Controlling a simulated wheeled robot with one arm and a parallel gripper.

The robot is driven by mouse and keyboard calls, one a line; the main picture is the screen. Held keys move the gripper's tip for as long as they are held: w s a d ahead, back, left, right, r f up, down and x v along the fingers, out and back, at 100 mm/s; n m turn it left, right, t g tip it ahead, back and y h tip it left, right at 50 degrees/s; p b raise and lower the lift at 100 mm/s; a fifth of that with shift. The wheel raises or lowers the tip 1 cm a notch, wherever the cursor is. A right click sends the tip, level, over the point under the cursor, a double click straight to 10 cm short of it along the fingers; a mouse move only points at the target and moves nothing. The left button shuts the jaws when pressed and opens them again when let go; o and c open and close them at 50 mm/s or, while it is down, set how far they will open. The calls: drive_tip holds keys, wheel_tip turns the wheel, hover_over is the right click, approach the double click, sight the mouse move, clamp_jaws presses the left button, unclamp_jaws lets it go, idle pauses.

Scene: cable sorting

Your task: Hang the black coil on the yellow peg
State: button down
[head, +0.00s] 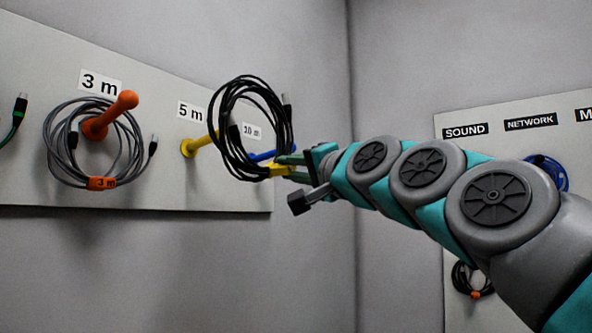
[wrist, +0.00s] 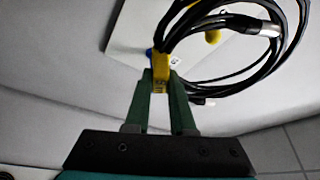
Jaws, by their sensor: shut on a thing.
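The black coil (head: 250,130) hangs upright above my gripper (head: 286,167), which is shut on the yellow tag (head: 277,170) at its lower edge. In the wrist view the green fingers of my gripper (wrist: 160,85) clamp the yellow tag (wrist: 160,72), with the loops of the black coil (wrist: 262,75) rising to the right. The yellow peg (head: 198,146) is on the wall board under the "5 m" label, left of the coil; its tip is near the coil's left edge. Part of the yellow peg (wrist: 213,36) shows behind the strands. I cannot tell whether its tip is inside the loop.
An orange peg (head: 112,113) under "3 m" holds a grey coil (head: 62,169). A blue peg (head: 264,154) under "10 m" is partly behind the black coil. A second board (head: 455,160) on the right wall has a blue coil (head: 562,176) and a small dark coil (head: 460,279).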

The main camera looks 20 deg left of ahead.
drive_tip(key=w+a+f, duration=0.2)
drive_tip(key=w+a, duration=0.1)
drive_tip(key=a, duration=0.5)
drive_tip(key=w+a+f+p, duration=0.1)
drive_tip(key=w+a+f, duration=0.2)
drive_tip(key=a, duration=0.5)
drive_tip(key=shift+a+f, duration=0.15)
drive_tip(key=shift+f, duration=0.1)
idle(1.5)
drive_tip(key=shift+f, duration=0.1)
idle(0.4)
drive_tip(key=c, duration=0.7)
unclamp_jaws()
drive_tip(key=shift+s, duration=0.1)
